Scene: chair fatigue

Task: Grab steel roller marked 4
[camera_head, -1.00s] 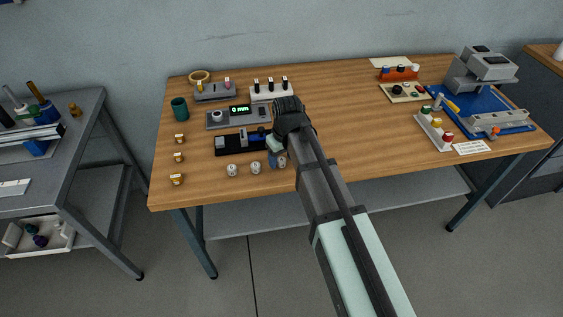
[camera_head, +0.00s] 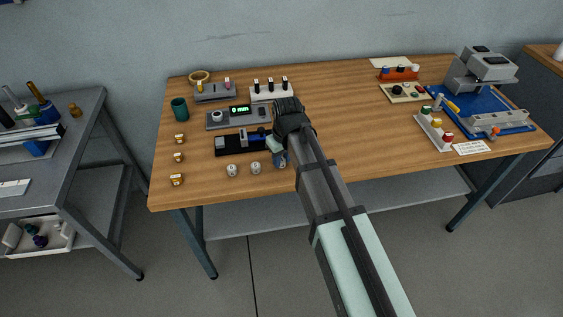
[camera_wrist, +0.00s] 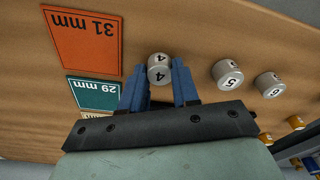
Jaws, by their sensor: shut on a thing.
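The steel roller marked 4 (camera_wrist: 160,68) is a short grey cylinder with black 4s on it, between the tips of my gripper's blue fingers in the wrist view. My gripper (camera_wrist: 159,82) is shut on it. In the head view my gripper (camera_head: 280,158) is low at the table's front edge area, and its fingers hide most of that roller. The roller marked 5 (camera_wrist: 227,74) and the roller marked 6 (camera_wrist: 269,84) stand apart from the fingers; in the head view they (camera_head: 255,168) are just left of my gripper.
An orange "31 mm" card (camera_wrist: 83,40) and a green "29 mm" card (camera_wrist: 95,93) lie beside the roller. A black fixture (camera_head: 232,145) and a grey device with a green display (camera_head: 238,117) are behind my gripper. The table's middle right is clear.

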